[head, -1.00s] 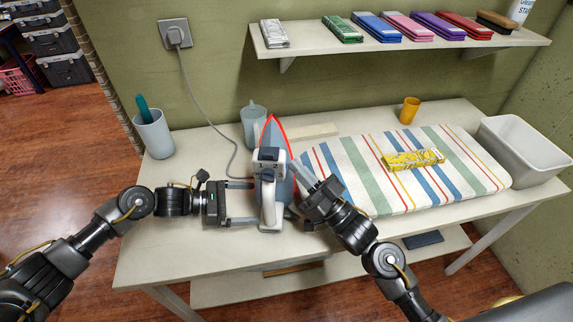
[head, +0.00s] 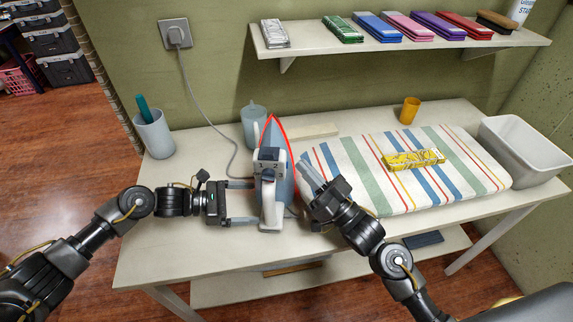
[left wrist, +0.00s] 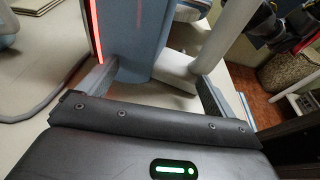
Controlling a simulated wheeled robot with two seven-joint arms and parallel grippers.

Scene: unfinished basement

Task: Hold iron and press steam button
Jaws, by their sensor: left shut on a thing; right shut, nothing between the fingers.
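The iron (head: 270,180) stands upright on its heel on the table, blue-grey and white, with a red glowing edge around its soleplate. I cannot tell which part is the steam button.
A striped pad (head: 350,165) with a yellow box (head: 413,160) lies on the right of the table. A grey bin (head: 525,150), an orange cup (head: 410,110), a blue-grey jug (head: 255,125) and a cup (head: 153,135) stand around. A cord (head: 215,125) runs to the wall outlet.

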